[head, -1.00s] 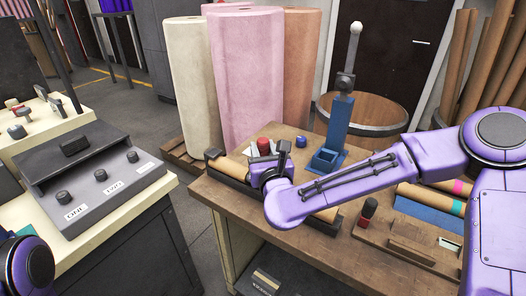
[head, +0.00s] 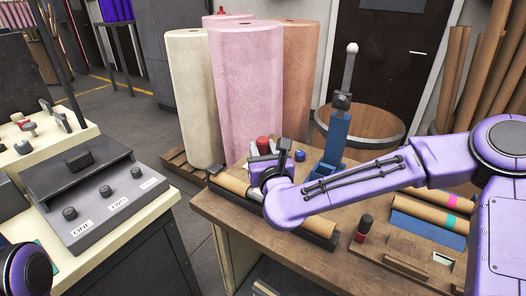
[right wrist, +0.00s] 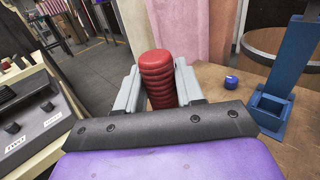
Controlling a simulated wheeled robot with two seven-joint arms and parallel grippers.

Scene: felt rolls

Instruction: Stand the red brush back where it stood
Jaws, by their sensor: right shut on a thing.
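My right gripper (head: 264,150) is shut on the red brush (head: 262,143), above the wooden table's (head: 300,255) back left part. In the right wrist view the brush's ribbed red handle (right wrist: 158,68) stands upright between the two grey fingers of the gripper (right wrist: 159,90). The brush's lower end is hidden by the gripper. A blue stand with a square open box at its foot (head: 322,170) is to the right of the gripper; it also shows in the right wrist view (right wrist: 268,114). My left gripper is out of view.
A small blue round thing (right wrist: 231,81) lies between gripper and stand. A tan roll lies in a dark tray (head: 322,240) beneath my right arm. A red-and-black object (head: 363,228) stands farther right. Tall felt rolls (head: 243,95) stand behind the table. A grey control box (head: 100,195) is left.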

